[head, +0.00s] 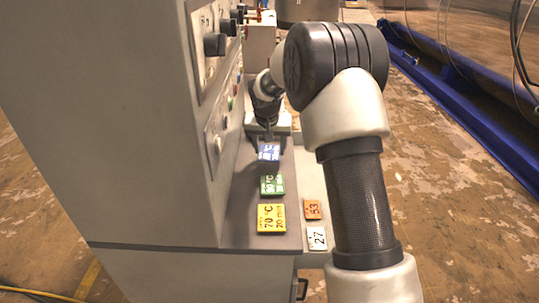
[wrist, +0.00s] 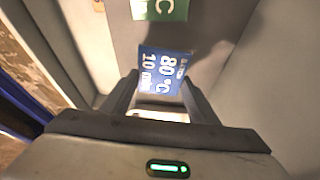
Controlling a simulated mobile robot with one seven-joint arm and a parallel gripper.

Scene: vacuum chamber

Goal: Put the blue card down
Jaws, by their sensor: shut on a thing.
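The blue card (head: 269,151) is printed with white text. In the wrist view the blue card (wrist: 164,72) reads "80 °C" and "10 min". My gripper (head: 267,137) is shut on the card's near edge in the wrist view, with a finger on each side (wrist: 158,92). The card is above or at the grey shelf (head: 238,226) beside the cabinet; I cannot tell if it touches the shelf. The shelf's far part is hidden behind my arm and gripper.
A green card (head: 272,185) and a yellow card (head: 271,218) lie on the shelf in front of the blue one. An orange tile (head: 313,209) and a white tile (head: 317,238) lie to the right. The cabinet (head: 150,120) with knobs rises close on the left.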

